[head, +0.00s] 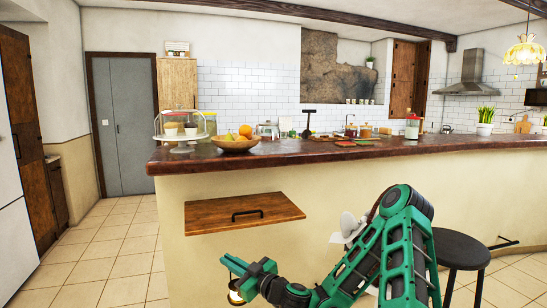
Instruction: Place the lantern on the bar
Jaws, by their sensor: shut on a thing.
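The bar (285,152) is a long counter with a dark brown wooden top and a cream front, running across the middle of the head view. My gripper (243,272) is at the lower middle, in front of the bar and lower than its top. It is shut on the lantern (236,297), a small dark-framed thing with a pale, glowing-looking part. The lantern is held at the jaws near the bottom edge of the picture. Its exact grip point and lower part are hard to make out.
On the bar stand a glass-covered cake stand (181,132), a fruit bowl (236,144), jars and boards. Bare top shows along the front edge. A wooden panel with a handle (245,213) juts from the bar's front. A black stool (460,250) stands at right.

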